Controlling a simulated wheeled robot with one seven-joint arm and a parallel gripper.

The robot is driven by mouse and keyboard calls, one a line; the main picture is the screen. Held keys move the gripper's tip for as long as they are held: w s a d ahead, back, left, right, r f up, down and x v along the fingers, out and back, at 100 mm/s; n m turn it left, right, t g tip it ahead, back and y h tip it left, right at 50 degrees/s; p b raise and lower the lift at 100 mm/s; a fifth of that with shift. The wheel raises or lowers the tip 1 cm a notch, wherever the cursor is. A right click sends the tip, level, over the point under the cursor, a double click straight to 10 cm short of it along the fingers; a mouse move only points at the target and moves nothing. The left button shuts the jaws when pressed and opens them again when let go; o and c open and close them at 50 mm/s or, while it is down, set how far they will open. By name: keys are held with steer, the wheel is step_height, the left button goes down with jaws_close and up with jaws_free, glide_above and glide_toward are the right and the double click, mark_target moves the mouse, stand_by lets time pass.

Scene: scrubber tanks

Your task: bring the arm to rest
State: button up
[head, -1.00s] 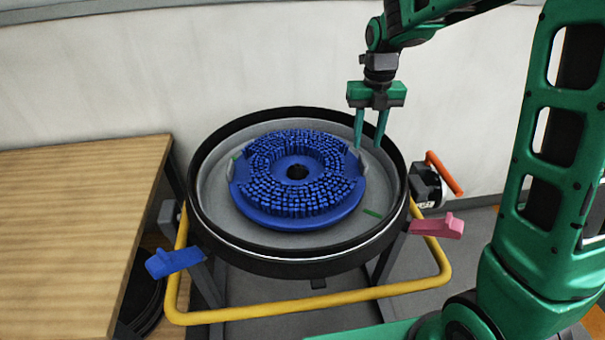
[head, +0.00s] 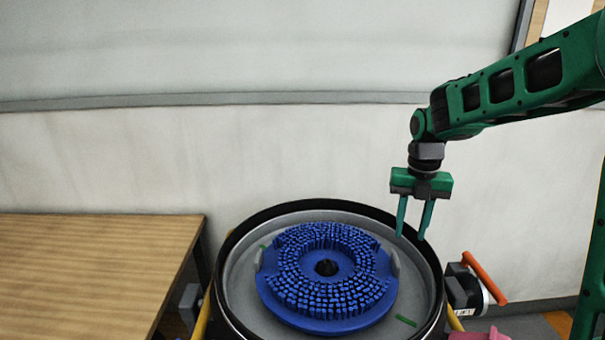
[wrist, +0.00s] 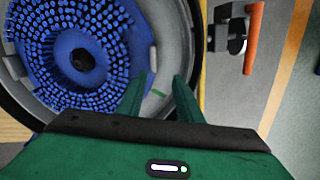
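My gripper (head: 411,238) is a green parallel gripper with two slim fingers pointing down. In the head view it hangs in front of the wall, over the right rim of a round tank (head: 232,262). Its fingers are apart with nothing between them. In the wrist view the fingertips (wrist: 162,78) show beside the tank's right inner wall. A blue disc brush (head: 285,306) with upright bristles and a dark centre hole lies in the tank, also seen in the wrist view (wrist: 128,62). My fingers are clear of the brush.
A wooden table (head: 90,270) stands at the left. A device with an orange handle (head: 484,277) is at the tank's right side. A pink lever (head: 480,335) shows at the bottom edge. The wall behind is bare, with free room above the tank.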

steer(key=s+d+r+m, duration=0.1)
steer(key=s+d+m, duration=0.4)
steer(key=s+m, duration=0.4)
steer(key=s+d+r+m, duration=0.1)
steer(key=s+d+m, duration=0.45)
steer(key=m, duration=0.45)
steer(key=s+d+f+m, duration=0.2)
steer(key=s+f+m, duration=0.1)
steer(key=s+m, duration=1.3)
steer(key=shift+s+d+m, duration=0.2)
steer(key=shift+s+m, duration=0.2)
steer(key=shift+m, duration=1.7)
